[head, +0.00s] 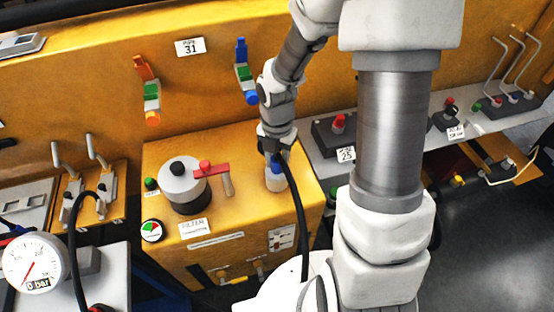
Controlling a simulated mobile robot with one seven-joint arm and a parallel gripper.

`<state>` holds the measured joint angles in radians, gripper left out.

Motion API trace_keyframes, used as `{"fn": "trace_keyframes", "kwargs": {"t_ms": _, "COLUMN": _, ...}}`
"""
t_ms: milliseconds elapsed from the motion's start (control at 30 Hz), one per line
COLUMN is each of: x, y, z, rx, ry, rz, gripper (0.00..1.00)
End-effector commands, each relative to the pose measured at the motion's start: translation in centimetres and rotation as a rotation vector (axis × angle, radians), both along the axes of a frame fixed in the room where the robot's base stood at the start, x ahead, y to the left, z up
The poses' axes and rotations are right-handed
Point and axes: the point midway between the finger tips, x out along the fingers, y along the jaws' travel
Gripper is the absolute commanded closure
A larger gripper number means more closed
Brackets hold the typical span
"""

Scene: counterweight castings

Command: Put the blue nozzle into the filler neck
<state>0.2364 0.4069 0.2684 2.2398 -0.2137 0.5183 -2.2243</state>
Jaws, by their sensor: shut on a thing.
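My gripper (272,150) points down over the yellow box in the head view. It is shut on the blue nozzle (275,165), of which only a small part shows below the fingers. A black hose (300,215) runs from the gripper down to the front. The pale filler neck (276,183) stands on the box top directly under the nozzle. The nozzle's lower end meets the neck's top in the picture. I cannot tell whether its tip is inside the neck or just above it.
A grey filter housing (183,186) with a red lever (207,169) stands left of the neck. A grey shelf with a red knob (338,122) lies to the right. A pressure gauge (33,263) is at lower left. The yellow wall (200,85) rises behind.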

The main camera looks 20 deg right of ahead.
Motion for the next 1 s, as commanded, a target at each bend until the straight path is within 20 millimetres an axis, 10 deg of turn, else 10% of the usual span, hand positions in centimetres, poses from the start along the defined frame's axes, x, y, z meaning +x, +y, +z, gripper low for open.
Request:
{"fn": "trace_keyframes", "kwargs": {"t_ms": 400, "x": 0.01, "y": 0.00, "z": -1.13, "rx": 0.001, "ry": -0.001, "rz": 0.000, "gripper": 1.00}}
{"fn": "trace_keyframes", "kwargs": {"t_ms": 433, "x": 0.02, "y": 0.01, "z": -1.00, "rx": 0.000, "ry": -0.001, "rz": 0.000, "gripper": 0.57}}
{"fn": "trace_keyframes", "kwargs": {"t_ms": 600, "x": 0.01, "y": 0.00, "z": -0.98, "rx": 0.001, "ry": -0.001, "rz": 0.000, "gripper": 0.27}}
{"fn": "trace_keyframes", "kwargs": {"t_ms": 1000, "x": 0.07, "y": -0.01, "z": -0.23, "rx": 0.000, "ry": -0.003, "rz": -0.001, "gripper": 0.27}}
